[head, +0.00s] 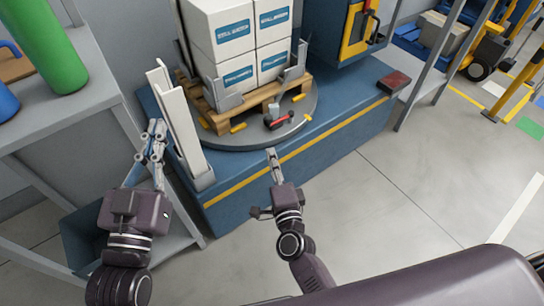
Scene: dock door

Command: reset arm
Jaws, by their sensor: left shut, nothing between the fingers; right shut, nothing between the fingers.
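My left gripper (157,133) is shut and empty. It is raised at the left, between the grey shelf and the white upright post. My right gripper (271,153) is shut and empty. Its tip appears in front of the near edge of the round turntable (240,138), close to the blue base. Whether either gripper touches anything behind it I cannot tell.
White boxes (222,32) stand on a wooden pallet (243,101) on the turntable. A red-handled tool (283,120) lies near its edge. The white post (180,125) and grey shelf (85,108) flank my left arm.

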